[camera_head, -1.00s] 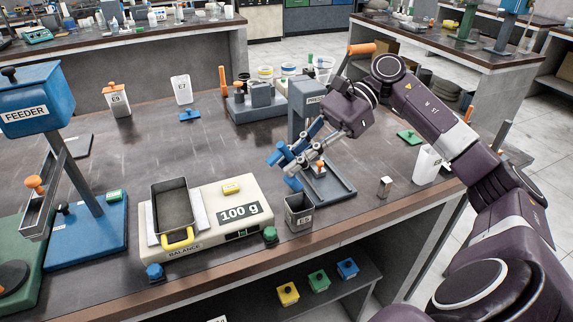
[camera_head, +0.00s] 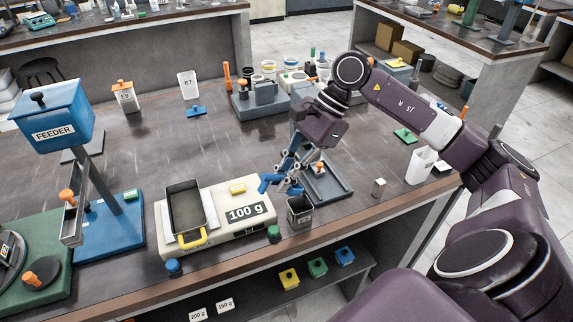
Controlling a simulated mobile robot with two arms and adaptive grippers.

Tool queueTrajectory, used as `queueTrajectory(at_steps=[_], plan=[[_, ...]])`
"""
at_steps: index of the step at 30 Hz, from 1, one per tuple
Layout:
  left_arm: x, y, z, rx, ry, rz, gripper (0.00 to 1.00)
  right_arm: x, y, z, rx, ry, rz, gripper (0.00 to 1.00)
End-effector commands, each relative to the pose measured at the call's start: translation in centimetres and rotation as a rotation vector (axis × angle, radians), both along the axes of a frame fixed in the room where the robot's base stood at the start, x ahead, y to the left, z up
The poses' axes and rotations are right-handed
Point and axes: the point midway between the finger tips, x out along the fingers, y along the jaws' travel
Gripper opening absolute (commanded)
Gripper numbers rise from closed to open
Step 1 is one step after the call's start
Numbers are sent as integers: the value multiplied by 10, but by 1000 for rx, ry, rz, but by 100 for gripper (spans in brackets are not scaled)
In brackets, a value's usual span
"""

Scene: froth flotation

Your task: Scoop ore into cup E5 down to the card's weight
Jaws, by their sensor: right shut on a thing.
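Cup E5 (camera_head: 300,214), a small grey metal cup with a hard-to-read label, stands at the table's front edge, right of the balance (camera_head: 167,238). The balance display reads 100 g. A dark rectangular pan (camera_head: 185,208) with a yellow handle sits on the balance; I cannot tell what is in it. My right gripper (camera_head: 283,178) is shut on a blue tool (camera_head: 268,184), seemingly a scoop, just above and behind the cup. The gripper partly hides the tool. My left gripper is not in view. Cards (camera_head: 225,304) reading 150 g and 200 g show low in front.
The blue feeder (camera_head: 55,125) stands at the left. A grey tray-like base (camera_head: 328,185) lies behind cup E5. Cups E9 (camera_head: 125,97) and E7 (camera_head: 188,86) stand farther back. A white container (camera_head: 420,165) is at the right.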

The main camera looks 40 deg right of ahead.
Motion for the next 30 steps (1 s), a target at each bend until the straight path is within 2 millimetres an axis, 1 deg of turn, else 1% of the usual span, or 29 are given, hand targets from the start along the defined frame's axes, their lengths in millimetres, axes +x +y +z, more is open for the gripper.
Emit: queueTrajectory(at_steps=[1, 12, 18, 24, 30], plan=[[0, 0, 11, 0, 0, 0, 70, 0, 2, 6, -21, 0, 3, 0], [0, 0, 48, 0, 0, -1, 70, 0, 13, 5, -186, 1, 4, 0], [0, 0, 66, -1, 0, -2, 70, 1, 32, 4, -352, 4, 10, 0], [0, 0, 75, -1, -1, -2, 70, 2, 45, 2, -500, 5, 4, 0], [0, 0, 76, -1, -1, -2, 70, 2, 51, -2, -578, 12, 1, 0]])
